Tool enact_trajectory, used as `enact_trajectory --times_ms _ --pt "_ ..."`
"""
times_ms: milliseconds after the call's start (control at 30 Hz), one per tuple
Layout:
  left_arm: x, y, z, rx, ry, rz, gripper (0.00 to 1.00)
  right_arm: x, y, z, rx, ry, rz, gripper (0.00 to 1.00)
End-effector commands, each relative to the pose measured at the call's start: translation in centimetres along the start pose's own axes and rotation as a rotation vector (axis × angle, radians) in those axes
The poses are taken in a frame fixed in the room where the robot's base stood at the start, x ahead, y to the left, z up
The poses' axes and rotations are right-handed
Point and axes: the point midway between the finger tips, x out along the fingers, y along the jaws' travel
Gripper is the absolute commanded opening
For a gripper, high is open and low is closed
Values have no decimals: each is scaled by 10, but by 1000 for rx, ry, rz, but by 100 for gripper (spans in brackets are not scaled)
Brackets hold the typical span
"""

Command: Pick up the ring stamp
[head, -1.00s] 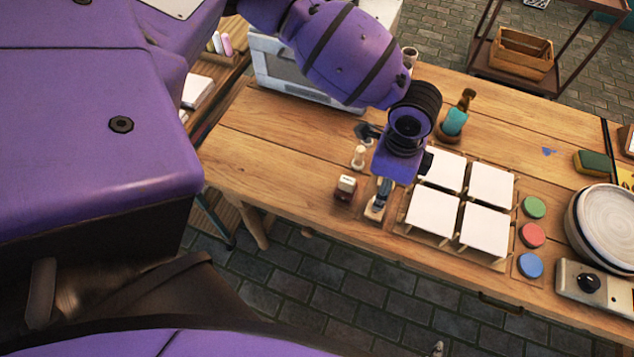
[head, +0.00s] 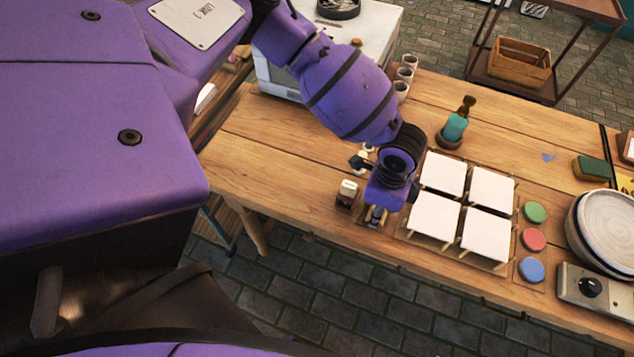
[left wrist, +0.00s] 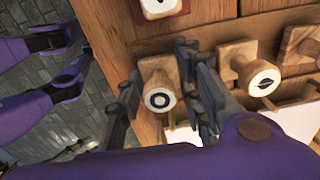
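The ring stamp (left wrist: 159,97) is a wooden stamp with a dark ring on its round pale face and a square wooden base. It stands on the table in the left wrist view, between the two fingers of my left gripper (left wrist: 161,74). The fingers look open, one on each side, with a small gap on the left; contact on the right is unclear. In the head view my left gripper (head: 376,214) hides most of the ring stamp.
A leaf-marked stamp (left wrist: 262,78) stands close on the right, and a dark red block stamp (head: 346,195) sits beside the gripper. White tiles (head: 435,215) lie near its other side. The wooden table's (head: 290,185) front edge is close; the left part is clear.

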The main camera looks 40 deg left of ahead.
Motion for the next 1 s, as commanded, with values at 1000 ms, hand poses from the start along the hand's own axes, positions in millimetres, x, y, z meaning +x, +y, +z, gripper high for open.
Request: enact_trajectory --times_ms 1000 --pt "-97 28 -54 8 4 0 10 -3 -6 -1 16 -4 -4 40"
